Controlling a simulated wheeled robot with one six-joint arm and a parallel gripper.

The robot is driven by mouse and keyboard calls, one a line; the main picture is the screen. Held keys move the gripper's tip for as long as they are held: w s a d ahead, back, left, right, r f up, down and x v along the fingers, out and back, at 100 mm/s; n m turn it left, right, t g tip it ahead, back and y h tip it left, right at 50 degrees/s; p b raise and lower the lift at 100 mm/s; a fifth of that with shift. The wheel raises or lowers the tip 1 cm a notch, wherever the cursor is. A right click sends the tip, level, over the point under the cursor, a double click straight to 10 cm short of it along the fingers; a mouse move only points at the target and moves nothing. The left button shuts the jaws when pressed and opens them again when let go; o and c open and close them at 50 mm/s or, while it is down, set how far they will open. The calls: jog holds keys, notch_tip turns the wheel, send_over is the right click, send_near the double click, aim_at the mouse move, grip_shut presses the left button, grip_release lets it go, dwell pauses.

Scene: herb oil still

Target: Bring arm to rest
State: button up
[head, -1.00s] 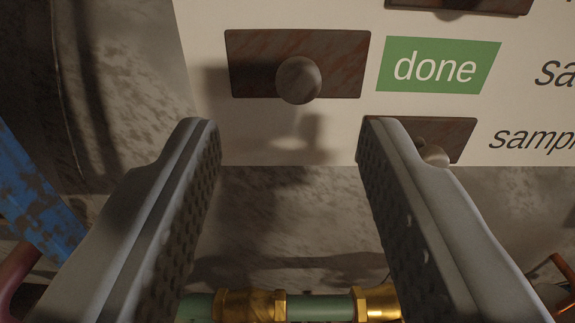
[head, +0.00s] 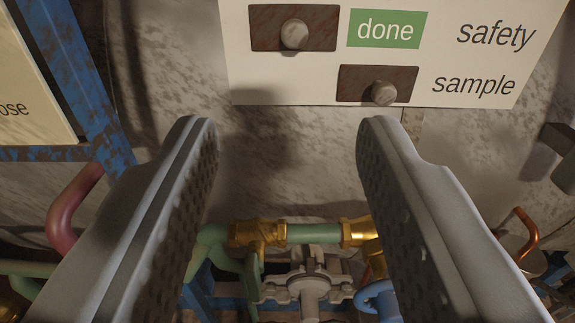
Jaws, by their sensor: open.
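My gripper (head: 288,130) is open, with one grey finger on each side of the head view and nothing between them. Beyond the fingertips is a bare, stained grey metal wall. Above it is a white panel (head: 440,50) with a green "done" label (head: 387,29) and the words "safety" and "sample". A rust-brown plate with a round knob (head: 294,34) is left of "done". A second plate with a knob (head: 383,92) is left of "sample". The fingers appear apart from all of these.
Below are a green pipe with brass fittings (head: 258,233), a grey valve body (head: 307,285) and a blue ring-shaped part (head: 379,299). A blue rusty beam (head: 75,75) and a red curved handle (head: 70,205) are at left. A copper pipe (head: 525,235) is at right.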

jog(key=s+f, duration=2)
jog(key=f, duration=0.1)
jog(key=shift+s+f+g, duration=0.15)
jog(key=shift+f+g, duration=0.05)
jog(key=shift+g, duration=0.1)
jog(key=shift+d, duration=0.1)
